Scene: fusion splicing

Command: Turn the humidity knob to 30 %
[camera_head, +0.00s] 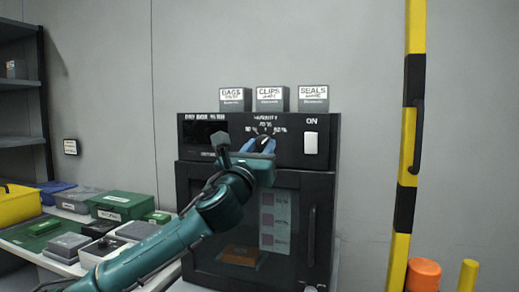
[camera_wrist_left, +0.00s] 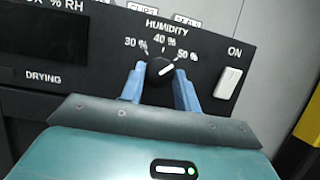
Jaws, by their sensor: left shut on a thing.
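The humidity knob (camera_wrist_left: 159,71) is a black round dial with a white pointer mark. It sits on the black front panel under the HUMIDITY label, with 30 %, 40 % and 50 % printed around it. In the left wrist view its mark slants to the upper right, toward the 50 % side. My left gripper (camera_head: 258,146) is at the panel in the head view. Its blue fingers (camera_wrist_left: 159,88) stand on either side of the knob and are shut on it. In the head view the fingers largely hide the knob.
The black dry cabinet (camera_head: 325,185) has a white ON switch (camera_head: 310,143) right of the knob and a dark display (camera_wrist_left: 42,45) to the left. Labelled boxes (camera_head: 271,99) stand on top. Green and grey cases (camera_head: 122,205) lie left; a yellow-black post (camera_head: 407,150) stands right.

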